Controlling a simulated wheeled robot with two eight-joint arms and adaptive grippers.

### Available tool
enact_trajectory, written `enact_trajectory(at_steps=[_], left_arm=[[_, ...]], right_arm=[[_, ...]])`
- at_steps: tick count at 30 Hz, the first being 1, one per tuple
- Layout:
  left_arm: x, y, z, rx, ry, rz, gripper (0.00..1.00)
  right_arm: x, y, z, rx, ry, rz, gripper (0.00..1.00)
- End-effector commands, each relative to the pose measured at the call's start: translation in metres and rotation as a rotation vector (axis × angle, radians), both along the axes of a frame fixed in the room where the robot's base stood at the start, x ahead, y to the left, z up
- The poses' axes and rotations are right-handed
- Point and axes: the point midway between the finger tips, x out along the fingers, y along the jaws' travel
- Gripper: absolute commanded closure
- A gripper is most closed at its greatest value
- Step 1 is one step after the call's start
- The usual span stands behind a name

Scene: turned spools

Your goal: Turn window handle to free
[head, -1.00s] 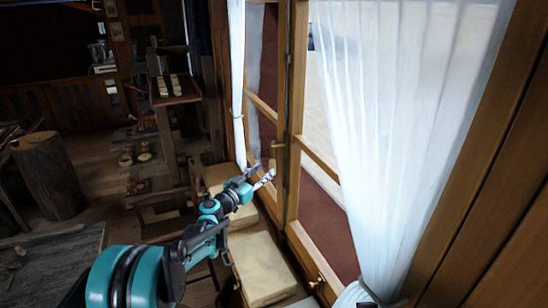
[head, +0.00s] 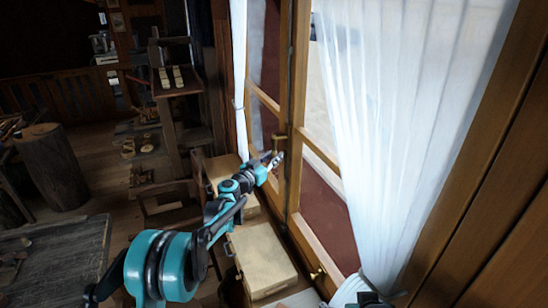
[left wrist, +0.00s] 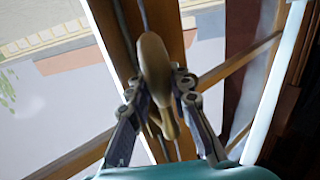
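The window handle (head: 279,141) is a brass-coloured lever on the wooden window frame (head: 297,120), in the middle of the head view. In the left wrist view the handle (left wrist: 157,75) fills the space between the two fingers. My left gripper (head: 272,160) is at the handle, on the room side of the window. Its fingers (left wrist: 160,85) stand apart, one on each side of the handle, with little space beside it. Firm contact is not clear.
A white curtain (head: 375,130) hangs to the right, and a narrow one (head: 238,70) to the left of the handle. A pale wooden box (head: 262,262) stands below my arm. A second brass fitting (head: 318,275) is lower on the window. A workbench (head: 60,255) is at left.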

Motion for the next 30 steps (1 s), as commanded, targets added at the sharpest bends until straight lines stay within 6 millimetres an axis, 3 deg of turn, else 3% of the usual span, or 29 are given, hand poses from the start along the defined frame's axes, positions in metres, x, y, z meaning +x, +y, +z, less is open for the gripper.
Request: enact_trajectory(at_steps=[14, 30], left_arm=[[-0.004, -0.002, 0.001, -0.022, 0.053, 0.0, 1.0], [-0.031, -0.012, 0.012, -0.187, 0.458, 0.001, 1.0]], right_arm=[[0.0, 0.0, 0.0, 0.0, 0.0, 0.0, 0.02], [0.0, 0.0, 0.008, 0.0, 0.0, 0.0, 0.02]])
